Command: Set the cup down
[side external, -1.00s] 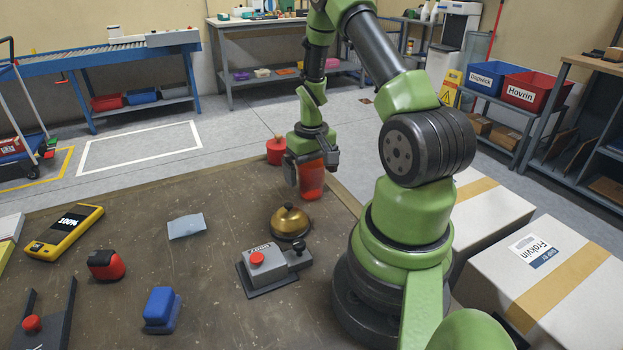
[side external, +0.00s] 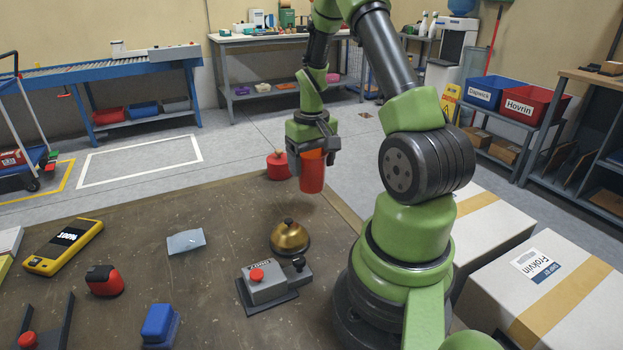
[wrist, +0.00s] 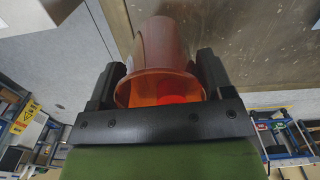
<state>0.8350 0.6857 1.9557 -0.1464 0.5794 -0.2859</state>
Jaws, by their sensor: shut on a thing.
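My gripper (side external: 313,157) is shut on the red-orange cup (side external: 312,176), one finger on each side of it. In the side view the cup is upright and appears to hang above the far part of the brown table (side external: 220,215), with a faint shadow below. The wrist view shows the cup (wrist: 165,48) between the two dark fingers (wrist: 160,75), its open rim towards the palm. A brighter red patch shows inside the rim; I cannot tell what it is.
A red lidded pot (side external: 278,166) stands just left of the cup. A brass bell (side external: 289,238) and a grey box with a red button (side external: 268,283) are nearer. A grey-blue packet (side external: 186,242) lies to the left. Bare table lies between packet and pot.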

